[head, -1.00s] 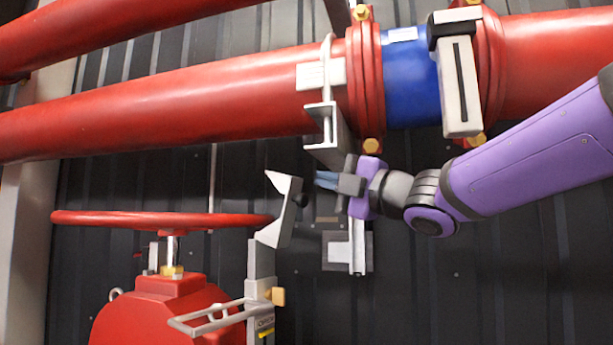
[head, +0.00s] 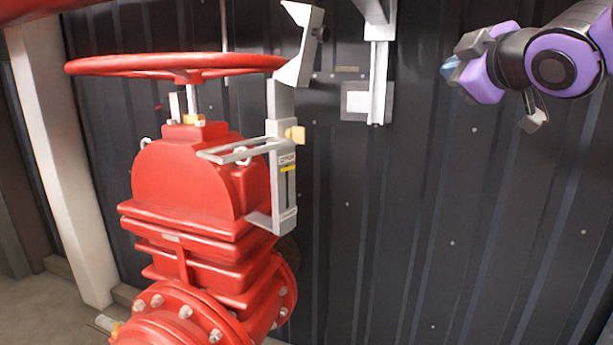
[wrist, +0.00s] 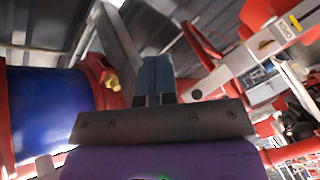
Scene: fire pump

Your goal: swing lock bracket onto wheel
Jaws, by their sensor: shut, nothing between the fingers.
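The red handwheel (head: 180,65) lies level on top of the red gate valve (head: 200,180). The pale grey lock bracket (head: 303,45) stands at the wheel's right rim, on a grey post with a yellow knob (head: 296,135). I cannot tell whether the bracket touches the rim. A grey wire loop (head: 237,153) reaches left from the post across the valve body. My gripper (head: 450,68) is at upper right, well apart from the bracket. In the wrist view its blue fingers (wrist: 157,75) are together and hold nothing. The wheel (wrist: 203,45) also shows there, partly cut off.
A grey vertical strut (head: 378,80) with a wall plate stands between the bracket and my gripper. Dark corrugated wall (head: 450,220) fills the back. A pale column (head: 65,170) stands at left. The wrist view shows a blue pipe section (wrist: 45,115) close on the left.

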